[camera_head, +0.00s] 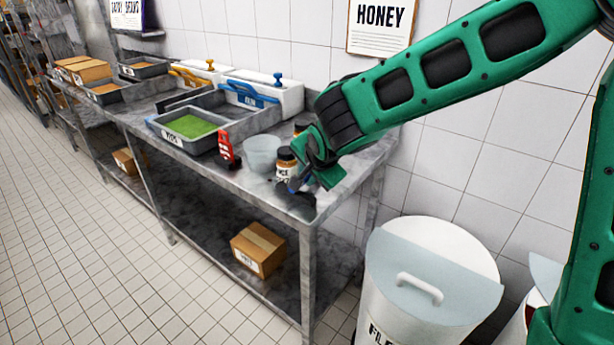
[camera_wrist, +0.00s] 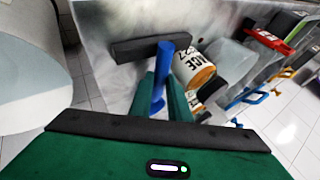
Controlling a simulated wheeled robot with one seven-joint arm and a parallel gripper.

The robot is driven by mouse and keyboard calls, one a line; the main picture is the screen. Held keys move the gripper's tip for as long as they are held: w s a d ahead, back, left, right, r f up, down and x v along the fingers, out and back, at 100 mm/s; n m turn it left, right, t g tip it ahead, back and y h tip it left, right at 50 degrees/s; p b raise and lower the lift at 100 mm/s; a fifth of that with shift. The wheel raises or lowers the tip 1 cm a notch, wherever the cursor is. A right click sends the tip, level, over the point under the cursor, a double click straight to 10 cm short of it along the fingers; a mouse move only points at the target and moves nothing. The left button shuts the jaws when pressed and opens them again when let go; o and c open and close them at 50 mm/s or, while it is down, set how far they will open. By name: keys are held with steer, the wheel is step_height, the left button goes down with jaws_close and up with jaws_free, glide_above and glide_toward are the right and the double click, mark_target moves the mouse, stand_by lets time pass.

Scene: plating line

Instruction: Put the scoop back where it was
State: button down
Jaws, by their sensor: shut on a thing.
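My gripper (camera_head: 303,184) is low over the near right end of the steel table. It is shut on a blue scoop; the scoop's blue handle (camera_wrist: 160,78) stands between the green fingers in the wrist view. A little of the blue also shows in the head view (camera_head: 294,185). A dark grey block (camera_wrist: 150,48) lies on the table beside the handle's far end. It shows in the head view as a dark shape (camera_head: 296,203) near the table corner. The scoop's bowl is not clearly visible, and I cannot tell whether the scoop touches the block.
A labelled jar (camera_head: 286,160) stands close beside my gripper, with a pale tub (camera_head: 262,153) and red object (camera_head: 228,150) further left. A tray with green contents (camera_head: 165,135) and blue-handled white bin (camera_head: 290,98) are beyond. A lidded white barrel (camera_head: 425,285) stands right of the table.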

steer(key=shift+f, duration=0.1)
steer(key=c, duration=1.9)
jaws_free()
steer(key=shift+c, duration=0.2)
steer(key=shift+s+r, duration=0.15)
steer(key=shift+r, duration=0.25)
steer(key=v, duration=1.1)
steer(key=shift+s, duration=0.15)
steer(key=shift+r, duration=0.1)
